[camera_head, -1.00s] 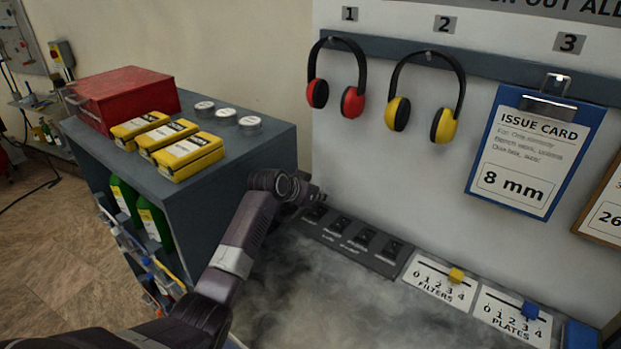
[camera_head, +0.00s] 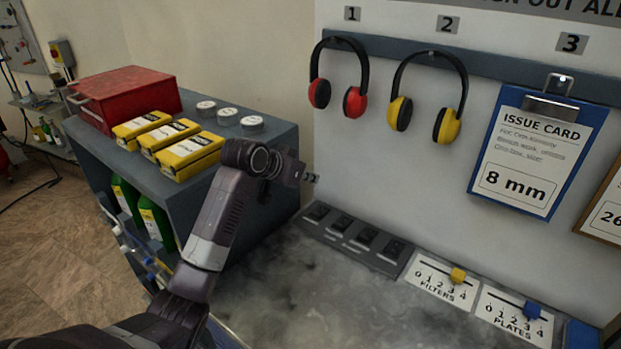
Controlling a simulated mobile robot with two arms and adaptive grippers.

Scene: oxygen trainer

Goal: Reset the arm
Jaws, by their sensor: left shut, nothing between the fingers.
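My left arm comes in from the lower left, and its wrist is raised in front of the grey cabinet. My left gripper (camera_head: 311,178) is mostly hidden behind the wrist; only its small dark end shows, shut and empty, near the white back panel. It is above the left end of the grey switch strip (camera_head: 385,265) and apart from it. My right gripper is not in view.
The grey cabinet (camera_head: 277,147) holds a red box (camera_head: 125,92), yellow packs (camera_head: 190,155) and round tins (camera_head: 252,124). Red ear defenders (camera_head: 354,101) and yellow ear defenders (camera_head: 447,126) hang on the panel beside an issue card (camera_head: 525,150). The FILTERS slider (camera_head: 445,280) and PLATES slider (camera_head: 513,315) sit at lower right. The worktop (camera_head: 300,290) is bare in front.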

